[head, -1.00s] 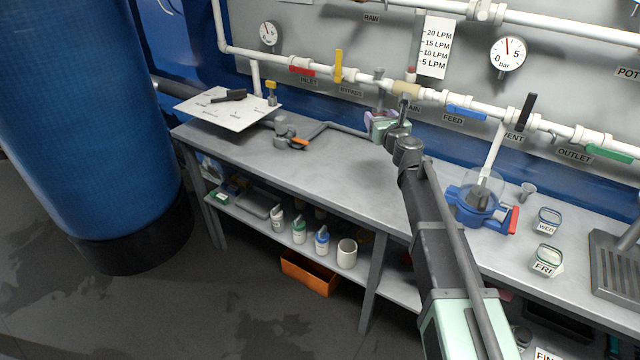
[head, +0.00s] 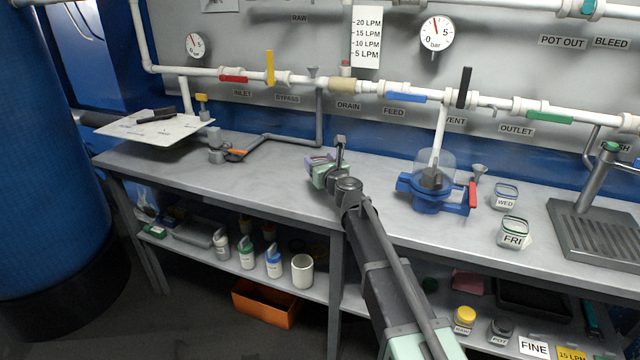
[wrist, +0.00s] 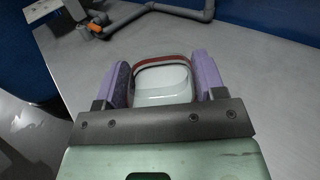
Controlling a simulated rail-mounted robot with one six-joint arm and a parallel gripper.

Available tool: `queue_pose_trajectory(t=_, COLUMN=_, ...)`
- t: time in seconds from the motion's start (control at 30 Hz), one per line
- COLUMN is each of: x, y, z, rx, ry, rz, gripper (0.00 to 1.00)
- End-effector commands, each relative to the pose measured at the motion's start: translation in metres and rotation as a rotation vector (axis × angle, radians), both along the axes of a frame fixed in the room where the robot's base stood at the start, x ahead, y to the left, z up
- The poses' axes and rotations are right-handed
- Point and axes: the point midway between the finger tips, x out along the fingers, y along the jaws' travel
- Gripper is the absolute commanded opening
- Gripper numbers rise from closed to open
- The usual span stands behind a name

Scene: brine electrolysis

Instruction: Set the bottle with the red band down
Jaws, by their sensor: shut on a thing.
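In the wrist view, a clear bottle with a red band (wrist: 162,84) sits between the purple pads of my gripper (wrist: 163,88). The pads press on its left and right sides. The grey bench top (wrist: 250,75) lies beneath and beyond it; I cannot tell whether the bottle touches the bench. In the head view my gripper (head: 322,168) is over the middle of the bench, left of the blue filter housing, and the bottle in it is hidden by my arm.
The blue housing (head: 430,194) with a red handle stands to the right. The WED jar (head: 505,197) and FRI jar (head: 512,232) stand beyond it, near a drain rack (head: 605,232). A grey pipe (head: 290,137) and a white board (head: 150,128) are at the left.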

Motion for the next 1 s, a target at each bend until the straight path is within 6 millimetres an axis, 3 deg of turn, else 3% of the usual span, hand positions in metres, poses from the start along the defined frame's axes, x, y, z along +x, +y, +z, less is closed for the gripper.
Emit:
queue_pose_trajectory(t=0.03, x=0.000, y=0.000, z=-0.018, rx=0.000, ry=0.000, rz=0.000, gripper=0.35)
queue_pose_trajectory(t=0.13, x=0.000, y=0.000, z=-0.039, rx=0.000, ry=0.000, rz=0.000, gripper=0.35)
queue_pose_trajectory(t=0.53, x=0.000, y=0.000, z=-0.041, rx=0.000, ry=0.000, rz=0.000, gripper=0.35)
queue_pose_trajectory(t=0.57, x=0.000, y=0.000, z=-0.040, rx=0.000, ry=0.000, rz=0.000, gripper=0.67)
queue_pose_trajectory(t=0.7, x=0.000, y=0.000, z=-0.039, rx=0.000, ry=0.000, rz=0.000, gripper=0.88)
queue_pose_trajectory(t=1.0, x=0.000, y=0.000, z=-0.037, rx=0.000, ry=0.000, rz=0.000, gripper=0.89)
